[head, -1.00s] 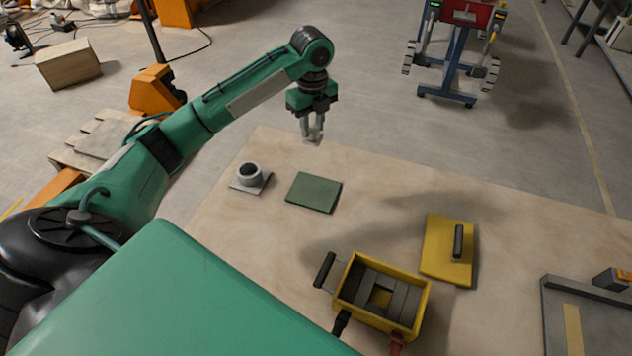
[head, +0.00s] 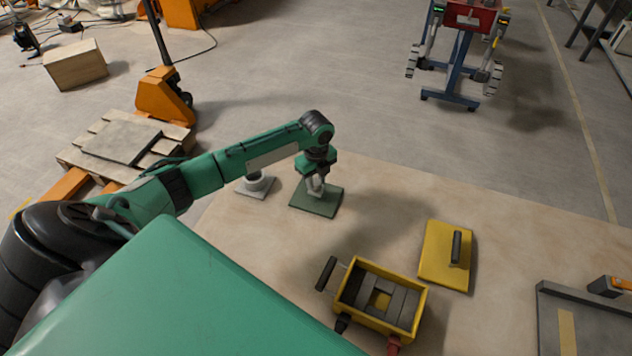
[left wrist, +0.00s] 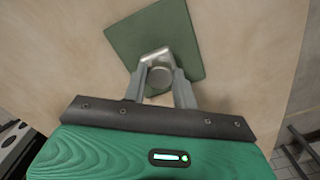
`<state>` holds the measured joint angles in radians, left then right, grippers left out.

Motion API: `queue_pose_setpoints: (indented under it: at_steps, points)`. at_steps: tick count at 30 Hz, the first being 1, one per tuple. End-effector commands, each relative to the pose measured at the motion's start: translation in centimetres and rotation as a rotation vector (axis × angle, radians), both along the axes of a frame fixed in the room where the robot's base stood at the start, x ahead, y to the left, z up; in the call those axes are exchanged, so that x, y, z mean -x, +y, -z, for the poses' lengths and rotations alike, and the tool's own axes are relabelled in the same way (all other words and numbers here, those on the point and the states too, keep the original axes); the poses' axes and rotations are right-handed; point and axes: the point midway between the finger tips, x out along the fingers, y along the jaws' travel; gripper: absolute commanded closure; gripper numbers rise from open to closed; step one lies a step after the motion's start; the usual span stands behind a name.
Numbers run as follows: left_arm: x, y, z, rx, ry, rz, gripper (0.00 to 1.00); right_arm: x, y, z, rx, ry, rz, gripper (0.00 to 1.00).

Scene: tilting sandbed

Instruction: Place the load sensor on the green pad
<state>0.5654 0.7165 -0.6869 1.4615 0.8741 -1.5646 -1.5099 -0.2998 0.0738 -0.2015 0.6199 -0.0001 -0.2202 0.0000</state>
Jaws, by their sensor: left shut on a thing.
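The load sensor (left wrist: 158,72) is a small silvery metal piece with a rounded middle, seen between the fingers in the left wrist view. My left gripper (head: 316,188) points down over the green pad and is shut on the sensor. The green pad (head: 313,208) is a flat dark green square on the table; it also shows in the left wrist view (left wrist: 186,32), with the sensor inside its outline. I cannot tell whether the sensor touches the pad. The fingers partly hide the sensor. My right gripper is not in view.
A pale cylinder on a grey plate (head: 254,186) stands left of the pad, partly behind my arm. A yellow open box (head: 420,312) and a yellow plate with a black handle (head: 436,268) lie to the right. A grey tray (head: 543,325) is at the right edge.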

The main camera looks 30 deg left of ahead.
Motion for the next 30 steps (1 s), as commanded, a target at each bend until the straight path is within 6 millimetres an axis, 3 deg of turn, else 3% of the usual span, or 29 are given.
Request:
queue_pose_setpoints:
  at_steps: [4, 14, 15, 18, 30]
  points:
    - [0.0, 0.0, 1.8, 0.001, 0.000, -0.001, 0.98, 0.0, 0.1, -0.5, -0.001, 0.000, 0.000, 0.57]
    - [0.0, 0.0, 2.2, 0.000, 0.000, 0.000, 0.98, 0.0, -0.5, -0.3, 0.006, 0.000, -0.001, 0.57]
    - [0.0, 0.0, 2.3, 0.000, 0.000, 0.000, 0.70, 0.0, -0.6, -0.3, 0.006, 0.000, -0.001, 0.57]
    - [0.0, 0.0, 2.2, 0.000, 0.000, 0.000, 0.50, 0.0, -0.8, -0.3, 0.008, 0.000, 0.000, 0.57]
    - [-0.1, 0.0, 1.5, 0.001, -0.002, 0.000, 0.50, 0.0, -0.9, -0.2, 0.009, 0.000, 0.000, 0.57]
